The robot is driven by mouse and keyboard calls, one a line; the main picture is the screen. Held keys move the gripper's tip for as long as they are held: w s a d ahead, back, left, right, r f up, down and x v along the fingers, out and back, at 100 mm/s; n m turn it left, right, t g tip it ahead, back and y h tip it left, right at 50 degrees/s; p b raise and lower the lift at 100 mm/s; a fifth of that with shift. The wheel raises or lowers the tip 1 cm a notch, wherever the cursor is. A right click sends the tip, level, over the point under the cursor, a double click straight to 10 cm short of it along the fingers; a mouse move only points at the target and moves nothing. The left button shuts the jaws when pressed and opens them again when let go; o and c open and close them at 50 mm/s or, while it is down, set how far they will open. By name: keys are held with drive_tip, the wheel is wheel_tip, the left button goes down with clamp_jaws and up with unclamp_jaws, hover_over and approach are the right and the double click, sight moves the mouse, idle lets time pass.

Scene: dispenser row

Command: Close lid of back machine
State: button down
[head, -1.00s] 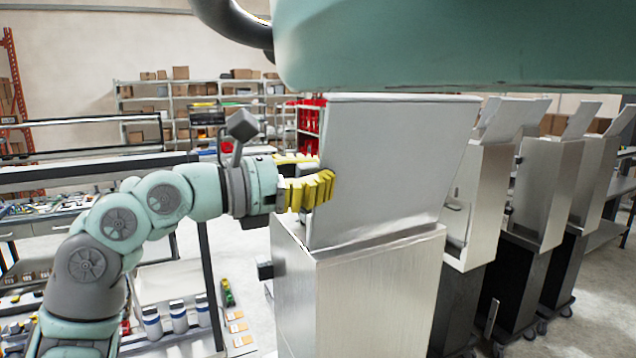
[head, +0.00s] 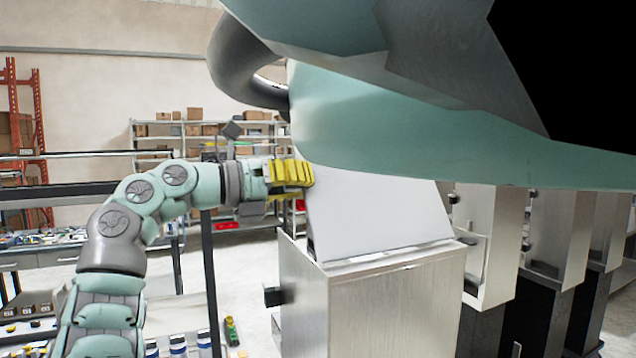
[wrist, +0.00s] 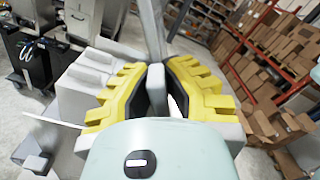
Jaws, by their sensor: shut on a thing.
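The nearest dispenser machine (head: 385,305) is a brushed metal box, and its light grey lid (head: 375,220) stands up from the top, tilted open. My gripper (head: 302,172), with yellow ribbed fingers, is at the lid's upper left edge. In the wrist view my gripper (wrist: 160,90) has its two yellow fingers closed on the lid's edge, a thin grey panel (wrist: 152,30) seen edge-on between them. The lid's top edge is hidden in the head view behind a large teal part of my own body.
More metal dispensers (head: 490,240) stand in a row to the right, partly hidden. A workbench (head: 40,255) lies at the left, with bottles (head: 178,345) low down. Shelves with boxes (head: 195,130) and an orange rack (head: 25,120) are behind. Floor shows between bench and machine.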

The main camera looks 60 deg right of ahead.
sight(290, 239)
drive_tip(key=w+f+n, duration=0.1)
drive_tip(key=w+d+f+n, duration=0.1)
drive_tip(key=f+n, duration=0.1)
drive_tip(key=w+d+f+n, duration=0.1)
drive_tip(key=n, duration=0.1)
drive_tip(key=shift+w+d+f, duration=0.2)
drive_tip(key=shift+w, duration=0.2)
drive_tip(key=shift+w+d+f+n, duration=0.15)
drive_tip(key=shift+w+f+n, duration=0.05)
drive_tip(key=shift+f+n, duration=0.35)
drive_tip(key=shift+w+d+f+n, duration=0.1)
drive_tip(key=shift+w+f+n, duration=0.05)
drive_tip(key=shift+f+n, duration=0.4)
drive_tip(key=shift+w+d+f+n, duration=0.15)
drive_tip(key=shift+w+f+n, duration=0.05)
drive_tip(key=shift+f+n, duration=0.35)
drive_tip(key=c, duration=1.1)
unclamp_jaws()
drive_tip(key=shift+o, duration=0.5)
drive_tip(key=shift+w, duration=0.1)
drive_tip(key=shift+f, duration=0.1)
drive_tip(key=shift+w, duration=0.1)
